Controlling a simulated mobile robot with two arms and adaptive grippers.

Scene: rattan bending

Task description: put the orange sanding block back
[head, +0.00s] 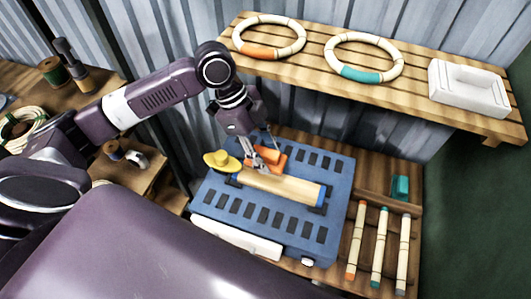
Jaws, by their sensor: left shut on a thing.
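The orange sanding block (273,160) is at my left gripper (260,164), which reaches down from the upper left and is shut on it. The block is just behind a pale rattan pole (283,188), above the blue slotted board (233,222). I cannot tell whether the block touches the pole or the board. The gripper fingers partly cover the block. My right gripper is not in view.
A yellow clamp-like piece (221,161) sits at the pole's left end. At the right are a teal block (400,187) and banded rattan sticks (380,247). The slatted shelf (310,62) behind holds two rattan rings and a white tray (468,88).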

